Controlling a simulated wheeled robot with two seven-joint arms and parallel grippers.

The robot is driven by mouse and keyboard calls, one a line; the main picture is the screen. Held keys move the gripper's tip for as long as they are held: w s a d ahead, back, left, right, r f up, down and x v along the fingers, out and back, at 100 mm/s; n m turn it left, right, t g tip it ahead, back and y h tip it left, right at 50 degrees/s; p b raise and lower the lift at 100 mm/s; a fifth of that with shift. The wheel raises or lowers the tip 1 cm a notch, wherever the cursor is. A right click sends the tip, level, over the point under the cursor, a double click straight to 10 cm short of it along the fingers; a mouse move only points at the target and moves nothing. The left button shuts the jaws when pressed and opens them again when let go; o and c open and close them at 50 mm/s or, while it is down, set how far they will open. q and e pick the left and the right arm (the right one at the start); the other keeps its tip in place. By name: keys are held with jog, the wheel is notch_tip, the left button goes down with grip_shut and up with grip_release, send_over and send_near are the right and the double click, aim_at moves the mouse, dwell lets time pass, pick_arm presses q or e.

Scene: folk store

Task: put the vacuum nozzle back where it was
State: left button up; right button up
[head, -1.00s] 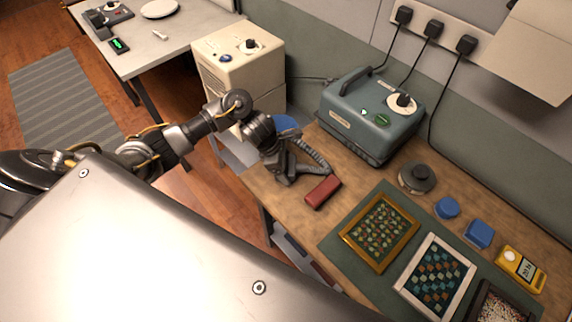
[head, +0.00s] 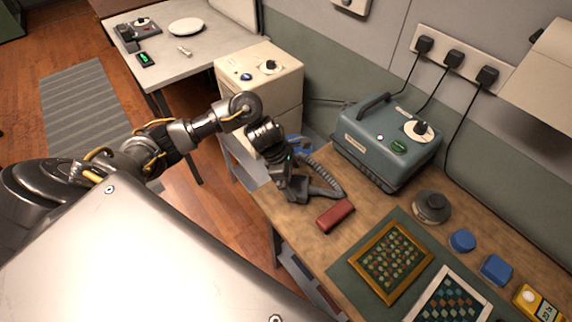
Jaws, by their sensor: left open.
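My left gripper (head: 297,195) is low over the near left edge of the wooden workbench (head: 390,205), pointing down, with its jaws open. Right beside it, a grey ribbed hose (head: 326,176) curves over the bench top to a dark grey piece (head: 325,193), which looks like the vacuum nozzle. The gripper partly hides this piece, and I cannot tell whether they touch. A small blue thing (head: 301,142) shows just behind the gripper, mostly covered. My right gripper is out of view.
A dark red block (head: 335,215) lies just right of the gripper. A grey-blue machine (head: 388,143) stands behind. A round grey tin (head: 431,207), blue containers (head: 496,269) and a gold-framed panel (head: 396,261) are to the right. A cream cabinet (head: 259,85) stands behind my arm.

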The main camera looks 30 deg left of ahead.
pick_arm(q)
jog(key=v, duration=0.7)
dwell(0.3)
